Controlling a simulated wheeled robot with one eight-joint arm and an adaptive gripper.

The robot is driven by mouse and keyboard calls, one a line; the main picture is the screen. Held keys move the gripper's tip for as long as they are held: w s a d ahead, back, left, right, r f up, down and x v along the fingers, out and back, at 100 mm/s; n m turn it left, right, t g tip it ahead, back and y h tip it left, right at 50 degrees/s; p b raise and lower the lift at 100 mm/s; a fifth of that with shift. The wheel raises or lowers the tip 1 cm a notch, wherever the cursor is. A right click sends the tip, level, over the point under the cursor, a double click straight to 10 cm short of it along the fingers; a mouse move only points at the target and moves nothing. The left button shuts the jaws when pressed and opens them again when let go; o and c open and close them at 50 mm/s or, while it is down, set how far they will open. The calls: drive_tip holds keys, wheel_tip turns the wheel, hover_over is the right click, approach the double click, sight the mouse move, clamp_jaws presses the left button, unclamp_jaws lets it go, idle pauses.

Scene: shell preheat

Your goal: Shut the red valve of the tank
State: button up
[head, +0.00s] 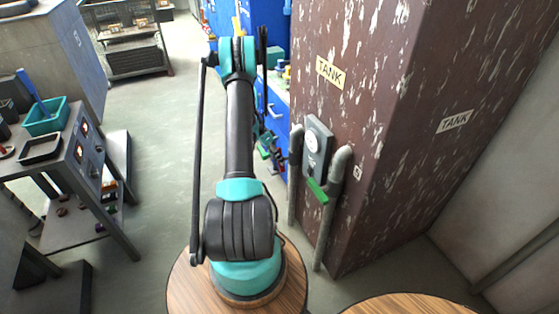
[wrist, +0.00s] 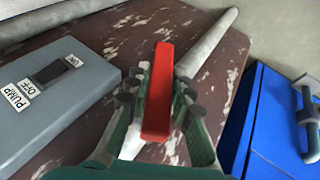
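The red valve (wrist: 158,95) shows in the wrist view as a long flat handle. It lies at a slant to the pale pipe (wrist: 207,43) behind it. My gripper (wrist: 161,82) has one finger on each side of the handle, close against it, and looks shut on it. In the head view the red valve is hidden, and my gripper shows only partly behind my arm. The tank (head: 385,120) is a tall brown, flaking block with TANK labels. A green handle (head: 317,190) sits by pipes on its near face.
A grey pump box (wrist: 55,100) with an ON/OFF switch is left of the handle in the wrist view. A blue cabinet (wrist: 285,125) stands to the right. The head view shows a gauge box (head: 318,145) on the tank and open floor (head: 150,130) left of my arm.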

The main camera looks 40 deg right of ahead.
clamp_jaws()
drive_tip(key=shift+g, duration=0.7)
drive_tip(key=o, duration=0.6)
unclamp_jaws()
drive_tip(key=shift+c, duration=0.2)
drive_tip(key=shift+w, duration=0.1)
drive_tip(key=v, duration=0.7)
drive_tip(key=shift+r, duration=0.15)
drive_tip(key=shift+w+d, duration=0.1)
